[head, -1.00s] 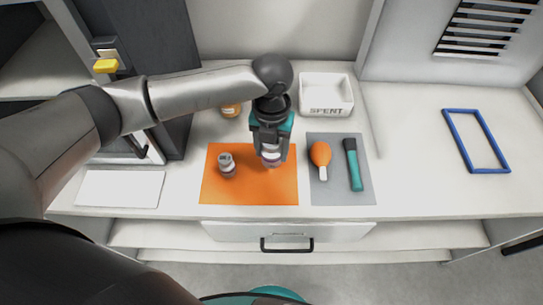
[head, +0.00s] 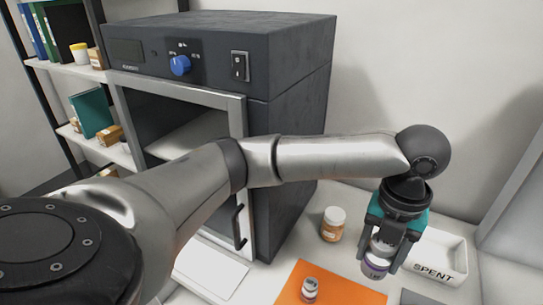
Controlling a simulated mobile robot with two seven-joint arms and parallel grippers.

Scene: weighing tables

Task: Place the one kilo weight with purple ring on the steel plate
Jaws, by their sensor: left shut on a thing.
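My left gripper (head: 382,252) is shut on a small whitish and metallic weight with a purple ring (head: 374,266). It holds the weight upright, to the right of and behind the orange mat; I cannot tell its exact height. Another small weight (head: 310,289) stands on the orange mat (head: 290,295). A pale, flat rectangular plate (head: 212,270) lies left of the mat, in front of the dark oven; I cannot tell whether it is steel. My right gripper is out of view.
The dark oven (head: 290,90) with a blue knob stands behind my left arm. An orange-labelled jar (head: 333,225) stands beside the gripper. A white tray marked SPENT (head: 440,272) is just right of it. Shelves with books and jars (head: 85,110) stand at left.

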